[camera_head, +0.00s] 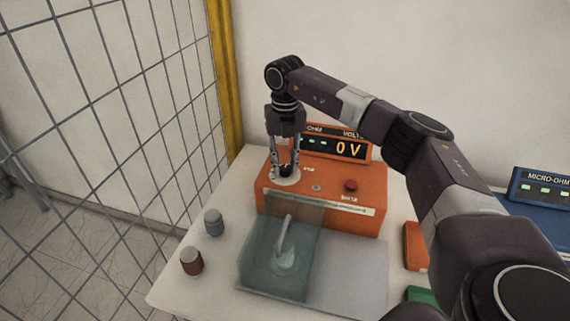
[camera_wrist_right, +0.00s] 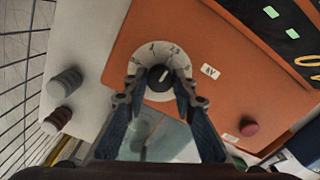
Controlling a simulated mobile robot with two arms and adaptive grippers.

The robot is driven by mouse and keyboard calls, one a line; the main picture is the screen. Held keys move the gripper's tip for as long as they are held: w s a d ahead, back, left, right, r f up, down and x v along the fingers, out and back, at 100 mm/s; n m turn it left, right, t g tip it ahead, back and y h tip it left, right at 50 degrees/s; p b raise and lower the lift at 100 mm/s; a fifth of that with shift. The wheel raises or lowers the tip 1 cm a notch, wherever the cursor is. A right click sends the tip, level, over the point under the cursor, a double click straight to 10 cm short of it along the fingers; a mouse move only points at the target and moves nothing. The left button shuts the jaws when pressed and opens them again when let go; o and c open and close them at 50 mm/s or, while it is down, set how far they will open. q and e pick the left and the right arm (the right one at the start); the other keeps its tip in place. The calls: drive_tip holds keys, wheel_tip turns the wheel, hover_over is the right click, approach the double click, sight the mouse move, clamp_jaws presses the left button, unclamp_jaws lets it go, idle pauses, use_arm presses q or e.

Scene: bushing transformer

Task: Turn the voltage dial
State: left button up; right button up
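The voltage dial (camera_wrist_right: 160,78) is a black knob with a white mark on a round pale plate with printed numbers. It sits on top of the orange tester box (camera_head: 340,189). In the head view the dial (camera_head: 285,171) is partly hidden by my right gripper. My right gripper (camera_head: 285,165) points down over the dial from above. In the wrist view its two fingers (camera_wrist_right: 159,82) are spread, one on each side of the knob, with a small gap visible. The box's display (camera_head: 335,146) reads 0 V. My left gripper is not in view.
A red button (camera_head: 351,186) sits right of the dial. A clear cover with a handle (camera_head: 285,243) stands in front of the box. Two small cylinders (camera_head: 213,222) (camera_head: 192,261) stand at the table's left. A wire fence (camera_head: 120,110) is left; a blue micro-ohm device (camera_head: 540,190) is right.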

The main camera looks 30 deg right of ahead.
sight(285, 167)
drive_tip(key=o, duration=0.4)
wheel_tip(285, 167, up, 12)
idle(0.5)
idle(0.3)
